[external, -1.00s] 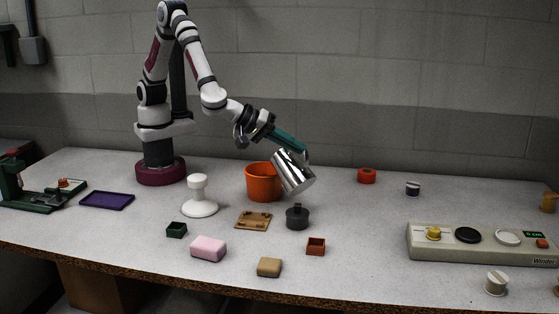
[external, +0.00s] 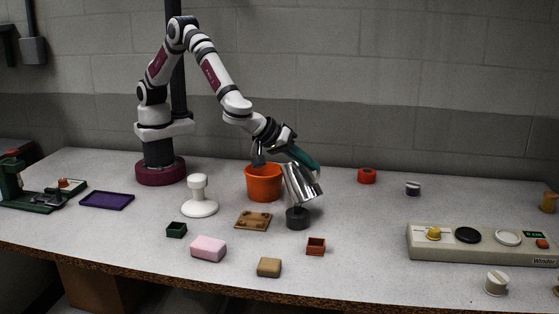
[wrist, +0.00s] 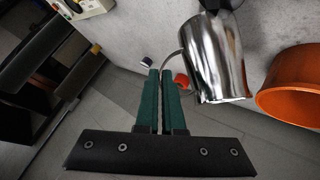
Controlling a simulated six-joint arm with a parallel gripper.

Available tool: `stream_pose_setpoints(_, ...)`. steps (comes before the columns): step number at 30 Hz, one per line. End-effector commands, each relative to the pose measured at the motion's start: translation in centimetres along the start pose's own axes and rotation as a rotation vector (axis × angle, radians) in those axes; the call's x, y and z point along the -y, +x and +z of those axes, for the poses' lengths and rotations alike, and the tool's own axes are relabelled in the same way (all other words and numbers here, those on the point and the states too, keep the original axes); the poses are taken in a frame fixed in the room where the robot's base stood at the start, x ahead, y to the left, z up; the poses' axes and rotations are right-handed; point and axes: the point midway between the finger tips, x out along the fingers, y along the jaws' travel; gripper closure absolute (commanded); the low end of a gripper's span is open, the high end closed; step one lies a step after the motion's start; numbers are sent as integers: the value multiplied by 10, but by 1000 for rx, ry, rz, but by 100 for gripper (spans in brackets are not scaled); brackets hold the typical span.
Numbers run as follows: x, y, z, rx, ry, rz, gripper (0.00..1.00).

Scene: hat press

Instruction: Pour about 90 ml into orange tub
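The orange tub (external: 264,184) stands on the table in front of my arm, and its rim shows at the right of the wrist view (wrist: 283,98). A shiny metal jug (external: 301,187) is beside it on the right, leaning slightly, and it fills the upper middle of the wrist view (wrist: 216,65). My gripper (external: 303,157), with green fingers, appears shut on the jug's handle; the fingers (wrist: 163,78) are close together in the wrist view. The jug seems held above the table. The inside of the tub and the liquid level cannot be seen.
A dark knobbed weight (external: 297,220) stands just below the jug in the picture. A brown board (external: 253,220), white stand (external: 199,207), pink block (external: 208,249) and small red box (external: 316,246) lie in front. The scale-like panel (external: 480,245) is at right.

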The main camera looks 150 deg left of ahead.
Motion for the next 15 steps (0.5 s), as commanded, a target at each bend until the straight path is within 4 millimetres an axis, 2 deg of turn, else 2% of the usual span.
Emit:
stream_pose_setpoints(7,-18,22,6,-16,175,-151,100)
stream_pose_setpoints(15,-16,43,12,-39,335,-312,100)
